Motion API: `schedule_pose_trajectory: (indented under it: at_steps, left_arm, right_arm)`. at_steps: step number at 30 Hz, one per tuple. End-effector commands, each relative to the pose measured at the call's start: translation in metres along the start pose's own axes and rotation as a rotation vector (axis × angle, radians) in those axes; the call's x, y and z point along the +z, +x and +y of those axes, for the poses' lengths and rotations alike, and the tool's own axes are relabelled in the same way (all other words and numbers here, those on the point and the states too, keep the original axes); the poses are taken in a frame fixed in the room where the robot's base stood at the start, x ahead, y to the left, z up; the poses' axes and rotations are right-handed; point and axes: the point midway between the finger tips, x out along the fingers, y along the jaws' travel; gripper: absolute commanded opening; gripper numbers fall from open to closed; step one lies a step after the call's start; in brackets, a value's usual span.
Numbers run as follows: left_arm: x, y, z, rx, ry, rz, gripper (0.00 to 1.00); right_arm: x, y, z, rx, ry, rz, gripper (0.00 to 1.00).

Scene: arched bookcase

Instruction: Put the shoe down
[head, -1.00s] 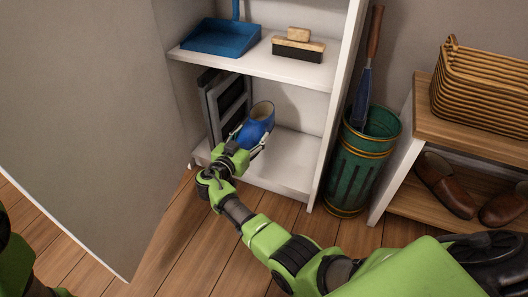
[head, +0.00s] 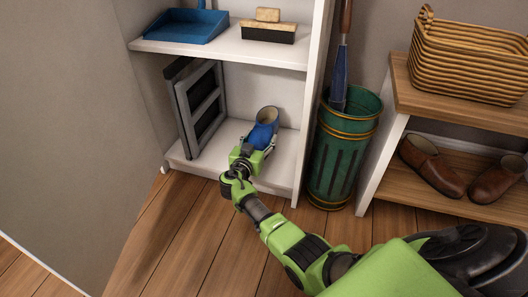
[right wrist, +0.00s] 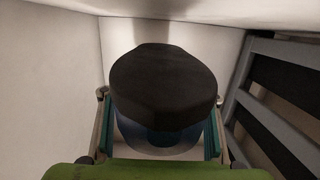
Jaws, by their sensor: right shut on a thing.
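The blue shoe (head: 264,130) is inside the lower compartment of the white bookcase, with its pale opening facing up. My right gripper (head: 258,147) is shut on it from the front. In the right wrist view the shoe's dark sole (right wrist: 163,88) fills the middle, between the two fingers of the gripper (right wrist: 160,140). The shoe is at or just above the bottom shelf (head: 228,150); I cannot tell whether it touches. My left gripper is not in view.
A grey folding step stool (head: 199,108) leans at the compartment's left. A blue dustpan (head: 186,26) and a brush (head: 268,27) lie on the shelf above. A green umbrella bin (head: 343,150) stands right of the bookcase. Brown shoes (head: 432,166) and a basket (head: 468,60) occupy the bench.

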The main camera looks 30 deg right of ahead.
Motion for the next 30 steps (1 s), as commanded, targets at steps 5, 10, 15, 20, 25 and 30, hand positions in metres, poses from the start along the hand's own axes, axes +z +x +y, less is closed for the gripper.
schedule_pose_trajectory:
  at_steps: [5, 10, 15, 20, 25, 30]
  left_arm:
    - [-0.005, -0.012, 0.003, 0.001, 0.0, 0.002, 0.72]
    - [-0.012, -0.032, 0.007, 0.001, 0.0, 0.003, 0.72]
    - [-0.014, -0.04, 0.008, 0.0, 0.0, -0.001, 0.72]
    - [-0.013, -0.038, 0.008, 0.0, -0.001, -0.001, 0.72]
    - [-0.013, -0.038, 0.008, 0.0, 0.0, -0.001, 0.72]
    - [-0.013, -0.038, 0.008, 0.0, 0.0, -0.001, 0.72]
  right_arm:
    - [0.014, 0.012, 0.007, 0.001, -0.001, 0.002, 0.27]
    - [0.04, 0.019, 0.01, -0.001, 0.0, 0.0, 0.27]
    - [0.048, 0.021, 0.01, 0.0, 0.001, 0.002, 0.27]
    - [0.046, 0.02, 0.01, 0.0, 0.001, 0.001, 0.27]
    - [0.048, 0.02, 0.01, 0.0, 0.0, -0.001, 0.68]
    - [0.048, 0.02, 0.01, 0.0, 0.0, -0.001, 0.72]
